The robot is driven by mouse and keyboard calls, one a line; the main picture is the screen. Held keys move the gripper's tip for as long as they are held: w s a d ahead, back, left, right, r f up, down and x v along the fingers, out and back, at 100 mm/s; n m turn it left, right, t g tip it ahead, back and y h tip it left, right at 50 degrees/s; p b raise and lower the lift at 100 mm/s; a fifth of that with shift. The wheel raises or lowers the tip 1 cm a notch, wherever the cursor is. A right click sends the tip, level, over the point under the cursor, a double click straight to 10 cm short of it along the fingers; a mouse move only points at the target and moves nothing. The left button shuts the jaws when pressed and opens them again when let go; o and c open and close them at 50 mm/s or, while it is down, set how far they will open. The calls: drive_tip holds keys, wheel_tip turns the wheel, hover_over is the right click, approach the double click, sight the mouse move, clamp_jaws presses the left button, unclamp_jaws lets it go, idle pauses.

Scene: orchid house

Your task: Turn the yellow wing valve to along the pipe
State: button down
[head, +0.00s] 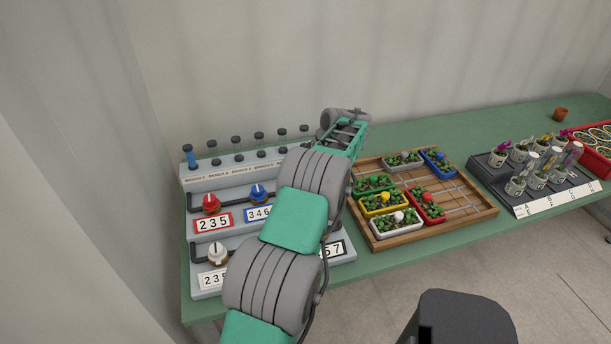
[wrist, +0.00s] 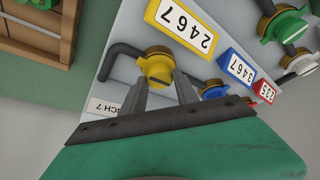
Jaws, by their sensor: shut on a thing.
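The yellow wing valve (wrist: 157,66) shows in the wrist view on a grey board, on a dark pipe (wrist: 122,49) that bends in from the left. My gripper (wrist: 159,84) has its two fingers at either side of the valve's wing and is shut on it. How the wing is angled to the pipe is hard to tell, as the fingers partly cover it. A yellow-framed label reading 2467 (wrist: 185,25) sits beside the valve, upside down in this view. In the head view my arm hides the yellow valve and the fingers.
Close beside it are a blue valve (wrist: 214,88) and a green valve (wrist: 283,22). The head view shows red (head: 211,204), blue (head: 257,193) and white (head: 217,254) valves on the board. A wooden tray (head: 436,231) of planted pots stands right of my arm.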

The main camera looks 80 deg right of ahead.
drive_tip(key=c, duration=0.9)
unclamp_jaws()
drive_tip(key=shift+c, duration=0.2)
drive_tip(key=v, duration=0.8)
drive_tip(key=shift+p, duration=0.4)
drive_tip(key=shift+s+f, duration=0.1)
drive_tip(key=shift+s, duration=0.05)
